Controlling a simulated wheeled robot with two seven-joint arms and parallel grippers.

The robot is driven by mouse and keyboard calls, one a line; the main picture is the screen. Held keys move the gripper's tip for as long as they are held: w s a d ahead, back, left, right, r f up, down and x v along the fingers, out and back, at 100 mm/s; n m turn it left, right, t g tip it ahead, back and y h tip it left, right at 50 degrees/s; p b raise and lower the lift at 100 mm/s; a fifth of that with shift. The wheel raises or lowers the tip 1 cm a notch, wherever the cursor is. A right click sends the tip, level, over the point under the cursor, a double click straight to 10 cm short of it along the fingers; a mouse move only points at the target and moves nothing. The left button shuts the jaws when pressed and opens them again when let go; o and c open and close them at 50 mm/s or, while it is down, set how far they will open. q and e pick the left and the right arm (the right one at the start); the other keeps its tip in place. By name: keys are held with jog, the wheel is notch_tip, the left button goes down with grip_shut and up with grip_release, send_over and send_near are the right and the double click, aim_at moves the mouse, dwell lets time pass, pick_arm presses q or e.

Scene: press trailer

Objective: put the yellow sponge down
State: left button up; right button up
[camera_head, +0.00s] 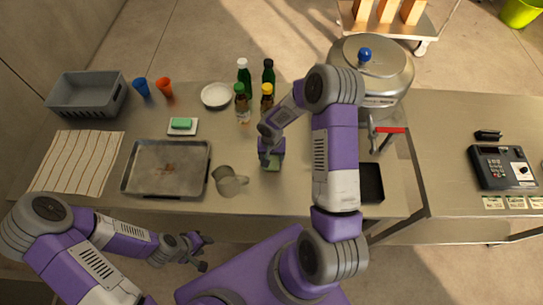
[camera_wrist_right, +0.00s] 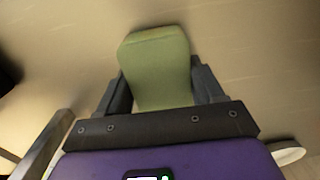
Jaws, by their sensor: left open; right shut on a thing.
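My right gripper (camera_head: 271,160) is shut on a sponge (camera_wrist_right: 157,65). The sponge looks yellow-green in the right wrist view and sits between both fingers. In the head view only a small part of the sponge (camera_head: 272,167) shows below the gripper, low over the steel table. I cannot tell whether it touches the table. My left gripper (camera_head: 204,251) is open and empty, off the table's front edge at the lower left.
Left of my right gripper are a jug (camera_head: 228,182), a metal tray (camera_head: 150,184) and a green sponge (camera_head: 181,123) on a white dish. Several bottles (camera_head: 243,104) stand behind it. A black tray (camera_head: 372,184) lies to the right, before the large steel pot (camera_head: 372,75).

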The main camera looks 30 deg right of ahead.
jog(key=shift+f, duration=0.1)
jog(key=shift+f, duration=0.15)
jog(key=o, duration=0.6)
jog(key=shift+c, duration=0.2)
jog(key=o, duration=0.4)
jog(key=shift+o, duration=0.2)
jog(key=shift+r, duration=0.45)
notch_tip(320, 180, up, 12)
jog(key=shift+f, duration=0.25)
